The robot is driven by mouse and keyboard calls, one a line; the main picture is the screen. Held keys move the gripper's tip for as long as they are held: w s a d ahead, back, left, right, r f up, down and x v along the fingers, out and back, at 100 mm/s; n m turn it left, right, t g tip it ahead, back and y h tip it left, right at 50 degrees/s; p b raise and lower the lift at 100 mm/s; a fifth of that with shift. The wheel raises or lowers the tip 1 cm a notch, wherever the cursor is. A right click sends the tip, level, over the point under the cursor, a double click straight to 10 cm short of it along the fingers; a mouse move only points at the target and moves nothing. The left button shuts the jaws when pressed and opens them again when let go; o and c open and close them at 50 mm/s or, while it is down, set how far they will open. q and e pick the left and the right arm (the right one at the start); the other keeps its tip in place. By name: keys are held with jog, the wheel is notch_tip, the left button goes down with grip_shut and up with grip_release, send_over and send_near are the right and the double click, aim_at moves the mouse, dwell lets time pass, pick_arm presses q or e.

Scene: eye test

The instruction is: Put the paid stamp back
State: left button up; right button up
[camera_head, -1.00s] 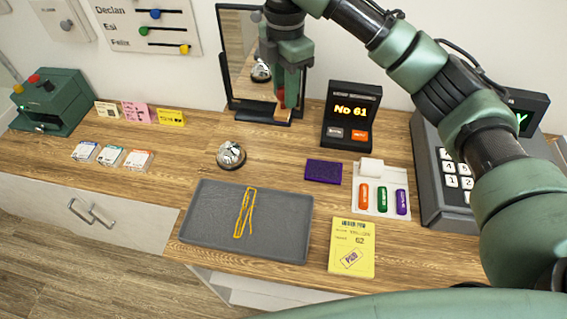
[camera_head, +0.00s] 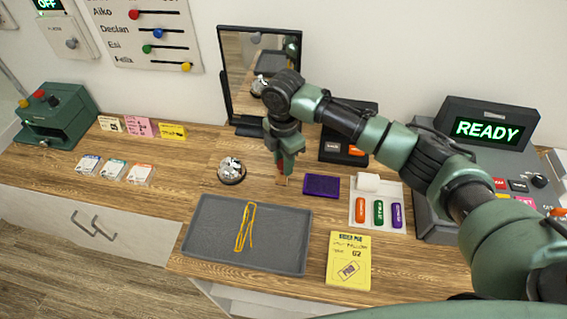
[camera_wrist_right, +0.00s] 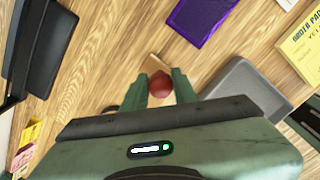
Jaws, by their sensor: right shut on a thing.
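My right gripper (camera_head: 286,163) is shut on the stamp (camera_head: 281,180), which has a red knob and a small wooden base. It is upright, just left of the purple ink pad (camera_head: 321,186) and right of the bell (camera_head: 231,170). I cannot tell whether its base touches the counter. In the right wrist view, the red knob of the stamp (camera_wrist_right: 160,86) sits between the fingers. The yellow order pad (camera_head: 348,260) at the front bears a boxed stamp mark. My left gripper is not in view.
A grey tray (camera_head: 205,244) with a yellow looped thing (camera_head: 239,228) lies in front. A holder with orange, green and purple pieces (camera_head: 378,212) is at right, beside the till (camera_head: 480,150). A black-framed mirror (camera_head: 245,60) stands behind.

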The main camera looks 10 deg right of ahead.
jog(key=shift+f, duration=0.95)
jog(key=shift+f, duration=0.1)
jog(key=o, duration=1)
jog(key=shift+o, duration=0.2)
notch_tip(320, 180, up, 12)
jog(key=b, duration=0.3)
jog(key=shift+f, duration=0.25)
jog(key=shift+r, duration=0.4)
